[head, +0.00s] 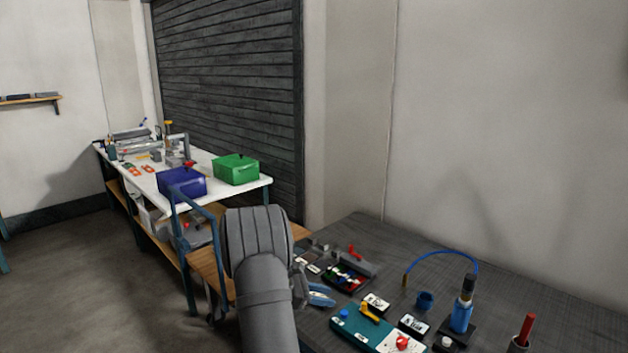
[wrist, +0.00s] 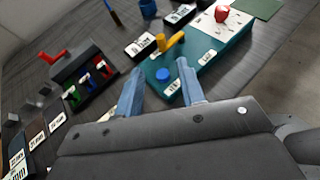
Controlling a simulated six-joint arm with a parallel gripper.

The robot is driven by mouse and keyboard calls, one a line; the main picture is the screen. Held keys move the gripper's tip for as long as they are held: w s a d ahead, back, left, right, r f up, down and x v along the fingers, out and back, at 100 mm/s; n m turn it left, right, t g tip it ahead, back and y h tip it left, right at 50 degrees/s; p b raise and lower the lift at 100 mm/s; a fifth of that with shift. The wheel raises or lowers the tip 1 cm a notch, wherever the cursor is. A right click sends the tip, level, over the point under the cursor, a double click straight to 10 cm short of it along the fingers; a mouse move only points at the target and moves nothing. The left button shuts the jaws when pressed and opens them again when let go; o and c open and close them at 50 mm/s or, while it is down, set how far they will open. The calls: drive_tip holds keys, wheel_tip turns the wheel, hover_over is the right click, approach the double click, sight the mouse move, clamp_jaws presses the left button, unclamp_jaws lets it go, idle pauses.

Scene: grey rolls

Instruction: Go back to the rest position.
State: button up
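My gripper (wrist: 160,67) shows in the wrist view as two blue fingers with a clear gap between them. It is open, and nothing is held between the fingers. Through the gap I see part of a teal board (wrist: 213,62) with a blue knob (wrist: 162,75), a yellow lever (wrist: 170,42) and a red knob (wrist: 222,14). In the head view my grey arm hides most of the gripper. Only a blue part of it (head: 320,295) shows at the left edge of the dark table. I cannot tell the exact height of the fingers above the table.
A white workbench with a blue box (head: 182,184) and a green box (head: 236,170) stands behind.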

sight(363, 306)
drive_tip(key=x, duration=1.3)
drive_tip(key=shift+d+f, duration=0.1)
drive_tip(key=shift+d, duration=0.2)
drive_tip(key=shift+n+t, duration=0.3)
drive_tip(key=shift+s+a+n+t, duration=0.1)
drive_tip(key=shift+s+n+t, duration=0.05)
drive_tip(key=shift+n+t, duration=0.3)
drive_tip(key=shift+s+a+n+t+y, duration=0.2)
drive_tip(key=shift+n+t+y, duration=0.2)
drive_tip(key=shift+n+t, duration=0.35)
drive_tip(key=shift+s+a, duration=0.15)
drive_tip(key=shift+a, duration=0.1)
drive_tip(key=v, duration=1.7)
drive_tip(key=d+r+m+g+h, duration=0.1)
drive_tip(key=d+r+m+g, duration=0.2)
drive_tip(key=d+m+g, duration=0.4)
drive_tip(key=shift+w+d+m+g, duration=0.35)
drive_tip(key=shift+d+g, duration=0.35)
drive_tip(key=shift+d, duration=2.95)
